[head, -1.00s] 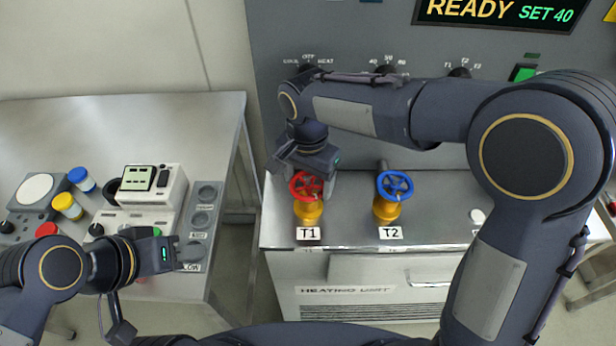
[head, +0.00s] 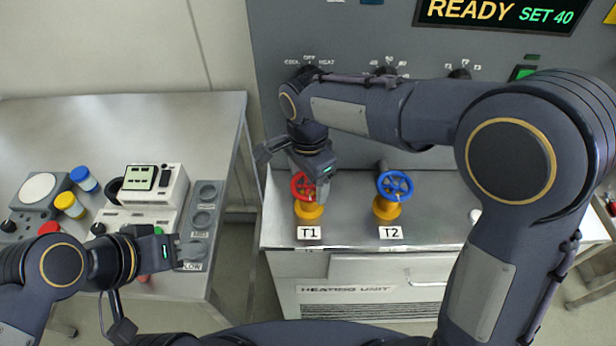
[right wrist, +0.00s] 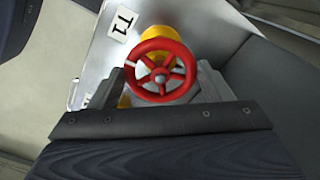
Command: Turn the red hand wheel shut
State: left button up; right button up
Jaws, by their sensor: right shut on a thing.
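The red hand wheel (head: 296,190) sits on a yellow valve body (head: 309,211) behind the T1 label. The fingers hide part of the rim in the head view. My left gripper (head: 190,251) hangs over the left table's right edge, away from the wheel; its jaw opening is unclear.
A blue hand wheel (head: 395,185) on a like yellow valve stands just right, behind the T2 label. The grey panel (head: 270,110) with knobs rises behind. The left table (head: 150,125) holds instruments and capped jars. A floor gap separates it from the heating unit (head: 345,290).

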aim_at(308, 184)
jog(key=shift+w, duration=0.1)
jog(key=o, duration=1)
jog(key=shift+r, duration=0.1)
notch_tip(308, 184, up, 8)
jog(key=shift+f, duration=0.25)
jog(key=shift+r, duration=0.1)
